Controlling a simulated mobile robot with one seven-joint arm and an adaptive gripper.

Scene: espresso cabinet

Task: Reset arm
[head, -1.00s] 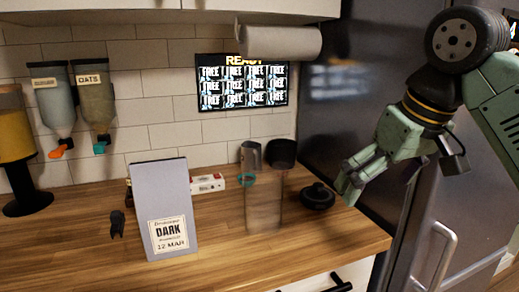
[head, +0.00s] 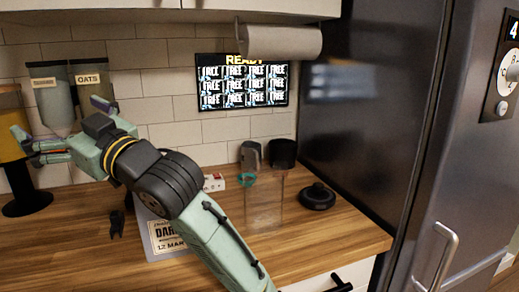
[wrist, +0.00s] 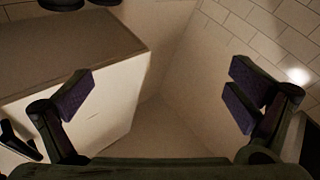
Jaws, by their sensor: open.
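My gripper (head: 28,148) is at the far left of the head view, in front of the wall dispensers. Its green arm reaches up and left from the bottom middle, over the counter. The wrist view shows its two fingers with purple pads (wrist: 160,95) spread wide apart. Nothing is between them. The arm hides part of the box labelled DARK (head: 165,238) and the lower parts of the dispensers.
The wooden counter (head: 330,240) is bare at its front right. A clear container (head: 263,212), a black lidded thing (head: 317,197) and dark cups (head: 283,153) stand on it. The OATS dispenser (head: 92,72) hangs on the tiled wall. A tall fridge (head: 370,100) stands right.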

